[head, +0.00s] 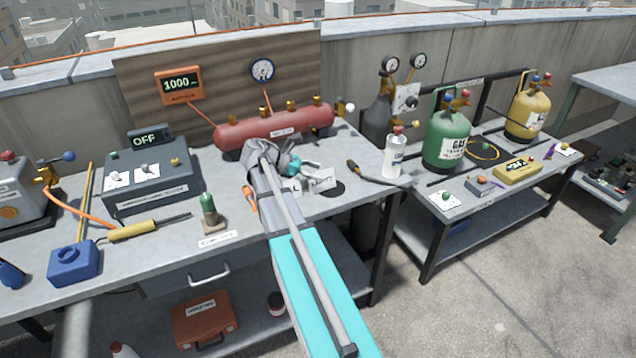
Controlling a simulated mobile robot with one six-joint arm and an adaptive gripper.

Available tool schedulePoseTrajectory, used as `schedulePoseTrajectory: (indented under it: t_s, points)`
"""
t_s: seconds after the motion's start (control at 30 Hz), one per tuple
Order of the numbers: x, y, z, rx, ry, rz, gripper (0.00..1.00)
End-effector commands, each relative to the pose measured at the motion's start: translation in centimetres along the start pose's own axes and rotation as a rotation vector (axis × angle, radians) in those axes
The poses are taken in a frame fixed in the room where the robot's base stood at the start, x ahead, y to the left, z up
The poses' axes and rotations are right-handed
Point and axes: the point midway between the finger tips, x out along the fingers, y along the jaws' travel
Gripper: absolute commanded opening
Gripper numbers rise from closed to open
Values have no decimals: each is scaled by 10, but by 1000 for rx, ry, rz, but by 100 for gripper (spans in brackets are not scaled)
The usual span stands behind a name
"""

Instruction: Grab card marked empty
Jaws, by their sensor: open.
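A white card (322,181) lies on the left workbench, right of my arm. Its lettering is small and tilted and looks like "EMPTY", but I cannot read it for certain. A second white card (296,187) is partly hidden by my arm, and only an ending like "L" shows. My gripper (308,169) is open, just behind and above the cards, in front of the red manifold. Its fingers are partly hidden by my own wrist, and I cannot tell whether they touch anything.
The red manifold (275,128) stands close behind my gripper. A white bottle (394,157) and a black-handled torch (366,176) are to the right. A green-topped bottle (208,208) and a grey tester (150,182) are to the left.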

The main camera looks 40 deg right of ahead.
Motion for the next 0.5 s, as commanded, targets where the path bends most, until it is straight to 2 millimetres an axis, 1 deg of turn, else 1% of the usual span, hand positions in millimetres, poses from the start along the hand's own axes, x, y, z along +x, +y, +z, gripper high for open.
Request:
schedulePoseTrajectory:
  t_s: [0.07,0.1,0.37,0.4,0.47,0.5]
  points:
    - [0,0,0,0,0,0,70]
    - [0,0,0,0,0,0,69]
    - [0,0,0,0,0,0,20]
    - [0,0,0,0,0,0,13]
    - [0,0,0,0,0,0,2]
    - [0,0,0,0,0,0,0]
